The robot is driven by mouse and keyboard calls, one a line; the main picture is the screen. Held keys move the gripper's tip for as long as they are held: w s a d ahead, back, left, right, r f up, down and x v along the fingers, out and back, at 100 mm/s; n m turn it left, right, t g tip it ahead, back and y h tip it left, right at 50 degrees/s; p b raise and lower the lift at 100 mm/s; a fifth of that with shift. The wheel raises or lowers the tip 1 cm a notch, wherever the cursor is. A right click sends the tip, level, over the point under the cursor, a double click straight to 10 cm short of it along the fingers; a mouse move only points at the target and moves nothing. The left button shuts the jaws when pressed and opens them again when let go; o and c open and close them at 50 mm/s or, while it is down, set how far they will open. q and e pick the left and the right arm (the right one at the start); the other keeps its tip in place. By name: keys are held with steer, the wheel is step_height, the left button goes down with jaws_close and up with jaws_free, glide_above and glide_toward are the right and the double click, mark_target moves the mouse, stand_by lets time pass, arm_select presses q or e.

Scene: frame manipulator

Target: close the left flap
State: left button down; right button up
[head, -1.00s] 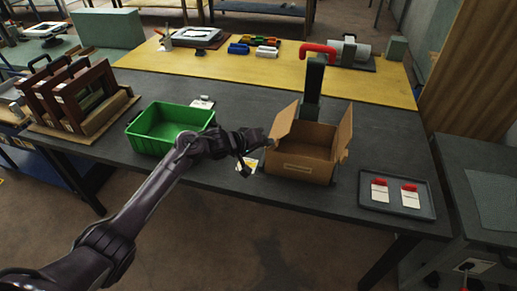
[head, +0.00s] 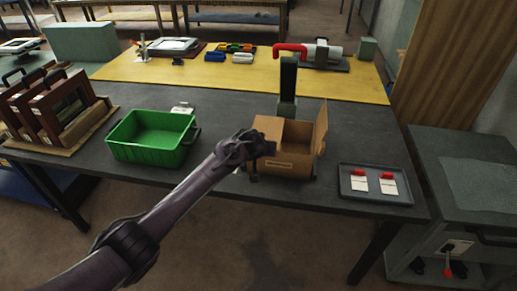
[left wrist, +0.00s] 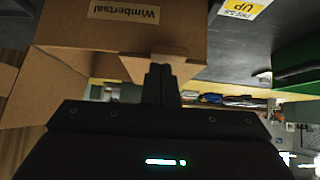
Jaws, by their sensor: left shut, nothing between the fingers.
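The open brown cardboard box (head: 285,165) stands on the dark table. Its left flap (head: 268,127) leans inward over the left part of the opening, partly down. Its right flap (head: 320,127) stands upright. My left gripper (head: 268,149) is at the left side of the box, at the left flap. In the left wrist view its shut fingers (left wrist: 160,82) are close against a cardboard edge (left wrist: 160,67); whether they touch is hard to tell. The box front with its label (left wrist: 124,13) shows above them. My right gripper is not in view.
A green bin (head: 150,138) stands left of the box, and a grey tray (head: 375,184) with two red-topped cards lies to its right. A dark post with a red handle (head: 289,50) stands behind the box. Wooden frames (head: 62,108) stand at far left.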

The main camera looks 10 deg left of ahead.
arm_select(q)
steer(key=shift+d+f+y, duration=0.1)
steer(key=shift+f+y, duration=0.15)
steer(key=shift+y, duration=0.05)
stand_by(0.4)
steer(key=shift+r, duration=0.1)
